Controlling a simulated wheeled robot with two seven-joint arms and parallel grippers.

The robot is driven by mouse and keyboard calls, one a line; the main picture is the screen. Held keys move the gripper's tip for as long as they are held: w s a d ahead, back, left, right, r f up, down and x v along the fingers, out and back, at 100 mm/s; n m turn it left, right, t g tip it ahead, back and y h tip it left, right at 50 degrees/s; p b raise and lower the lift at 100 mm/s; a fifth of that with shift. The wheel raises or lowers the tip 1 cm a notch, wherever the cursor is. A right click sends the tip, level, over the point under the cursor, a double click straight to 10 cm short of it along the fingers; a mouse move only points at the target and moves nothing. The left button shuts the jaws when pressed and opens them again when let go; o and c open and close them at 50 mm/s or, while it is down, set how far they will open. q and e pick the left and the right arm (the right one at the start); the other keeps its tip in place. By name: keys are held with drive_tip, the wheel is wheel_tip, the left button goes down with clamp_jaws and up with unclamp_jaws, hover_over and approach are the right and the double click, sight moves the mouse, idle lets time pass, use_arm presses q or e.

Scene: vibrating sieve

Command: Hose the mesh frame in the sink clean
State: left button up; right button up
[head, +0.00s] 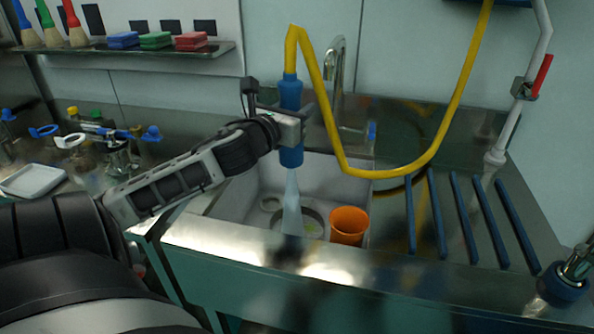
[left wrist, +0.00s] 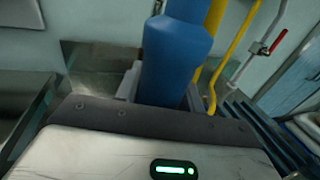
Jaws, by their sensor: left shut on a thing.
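My left gripper (head: 296,127) is shut on the blue hose nozzle (head: 291,92) and holds it upright above the sink (head: 240,192). The nozzle also shows large in the left wrist view (left wrist: 175,55). A yellow hose (head: 388,172) runs from the nozzle's top and loops to the right. A pale stream of water (head: 291,203) falls from the nozzle into the sink. The round mesh frame (head: 314,226) lies on the sink floor, partly hidden by the stream and the front rim.
An orange cup (head: 348,225) stands in the sink at right, beside the frame. A tap (head: 335,65) rises behind. Blue bars (head: 462,215) lie on the right drainboard. A red-handled valve (head: 541,75) is on the pipe. A shelf (head: 150,52) holds brushes and sponges.

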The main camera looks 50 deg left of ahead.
use_arm(q)
wheel_tip(320, 180, down, 6)
drive_tip(key=b, duration=0.3)
drive_tip(key=shift+f, duration=0.25)
drive_tip(key=shift+f+b, duration=0.3)
drive_tip(key=shift+b, duration=0.1)
drive_tip(key=shift+f, duration=0.15)
wheel_tip(320, 180, down, 3)
drive_tip(key=shift+r+b, duration=0.1)
drive_tip(key=shift+b, duration=1)
drive_tip(key=shift+w+d+f, duration=0.15)
drive_tip(key=shift+w+d, duration=0.25)
drive_tip(key=shift+w, duration=0.3)
drive_tip(key=shift+w+d+f, duration=0.1)
drive_tip(key=shift+w+d, duration=0.25)
drive_tip(key=shift+w, duration=0.3)
drive_tip(key=shift+a, duration=0.1)
